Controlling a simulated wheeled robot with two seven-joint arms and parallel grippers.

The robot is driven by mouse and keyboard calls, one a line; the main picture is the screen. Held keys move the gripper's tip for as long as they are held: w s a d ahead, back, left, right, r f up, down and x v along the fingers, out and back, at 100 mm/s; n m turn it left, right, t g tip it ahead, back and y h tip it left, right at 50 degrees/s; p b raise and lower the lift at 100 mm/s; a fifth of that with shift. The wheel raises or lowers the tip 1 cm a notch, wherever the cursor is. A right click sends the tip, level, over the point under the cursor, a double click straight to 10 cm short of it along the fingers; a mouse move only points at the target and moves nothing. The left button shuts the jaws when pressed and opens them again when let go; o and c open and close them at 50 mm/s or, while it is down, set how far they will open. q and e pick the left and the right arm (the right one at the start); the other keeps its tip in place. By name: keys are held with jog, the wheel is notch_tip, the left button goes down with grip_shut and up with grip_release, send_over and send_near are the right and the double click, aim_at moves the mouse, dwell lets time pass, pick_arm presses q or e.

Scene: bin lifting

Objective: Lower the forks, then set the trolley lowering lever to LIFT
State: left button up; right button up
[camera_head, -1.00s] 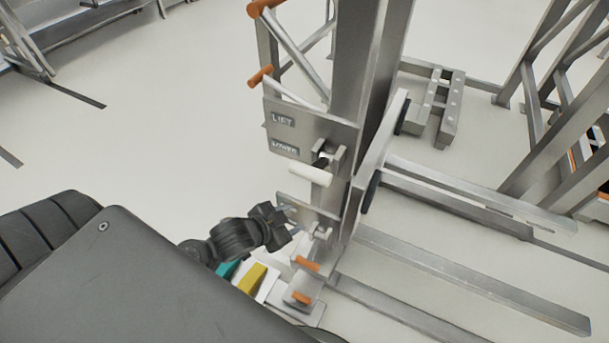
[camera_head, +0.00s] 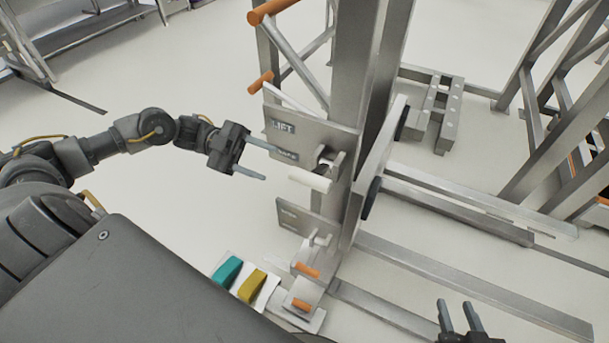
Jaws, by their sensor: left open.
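The grey trolley mast (camera_head: 350,90) stands upright in the middle. Its sign plate carries a LIFT label (camera_head: 283,126); a lower label is partly covered by my left finger. A white cylindrical handle (camera_head: 310,180) on a dark crank sticks out below the labels. A thin lever with an orange grip (camera_head: 260,82) angles up-left above the plate. Long grey beams, including a fork (camera_head: 480,200), extend right. My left gripper (camera_head: 271,164) is open and empty, left of the plate and white handle; contact cannot be told. My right gripper (camera_head: 458,305) is open and empty at lower right.
A lower plate (camera_head: 300,217) and orange pedals (camera_head: 307,270) sit near the mast's foot. Teal (camera_head: 227,271) and yellow (camera_head: 251,286) blocks lie beside it. A grey rack (camera_head: 560,110) stands at right.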

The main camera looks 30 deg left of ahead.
aim_at(304, 177)
pick_arm(q)
jog(key=d, duration=1)
jog(key=shift+w+d, duration=0.25)
jog(key=shift+d, duration=0.1)
grip_shut()
